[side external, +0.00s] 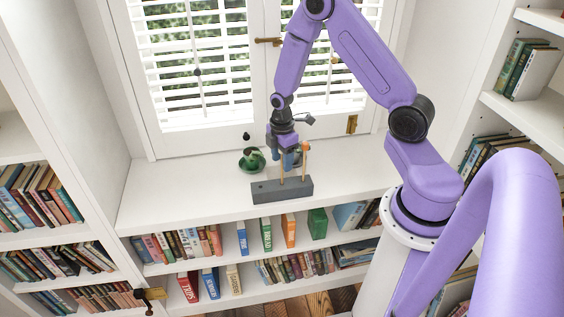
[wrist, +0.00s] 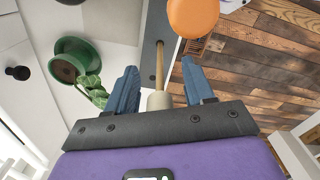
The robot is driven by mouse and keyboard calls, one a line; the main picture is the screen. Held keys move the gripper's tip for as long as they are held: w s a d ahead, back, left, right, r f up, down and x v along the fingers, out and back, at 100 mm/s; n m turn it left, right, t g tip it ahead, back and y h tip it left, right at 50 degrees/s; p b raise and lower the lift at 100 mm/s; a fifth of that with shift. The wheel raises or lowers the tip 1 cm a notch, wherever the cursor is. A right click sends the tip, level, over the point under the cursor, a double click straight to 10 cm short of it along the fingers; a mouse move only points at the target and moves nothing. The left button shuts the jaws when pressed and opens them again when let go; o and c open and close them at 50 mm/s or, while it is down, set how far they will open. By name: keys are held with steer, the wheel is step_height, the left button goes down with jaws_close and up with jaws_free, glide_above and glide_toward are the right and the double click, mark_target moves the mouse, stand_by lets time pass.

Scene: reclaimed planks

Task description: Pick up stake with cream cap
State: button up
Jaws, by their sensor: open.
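The stake with the cream cap (wrist: 159,101) shows in the wrist view, its cap between my two blue fingers and its thin wooden shaft running to a grey block (wrist: 151,24). My gripper (wrist: 160,68) is open around it, with a visible gap on either side of the cap. In the side view my gripper (side external: 284,158) is over the grey block (side external: 281,192), pointing down. The cream cap is hidden there by the fingers.
A green pot (side external: 251,160) with a plant stands on the white sill left of the block. Shuttered windows (side external: 195,70) stand behind, and bookshelves (side external: 45,205) flank the sill. The sill's left part is clear.

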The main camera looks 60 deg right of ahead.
jaws_close()
steer(key=shift+r, duration=0.1)
step_height(320, 180, up, 16)
stand_by(1.6)
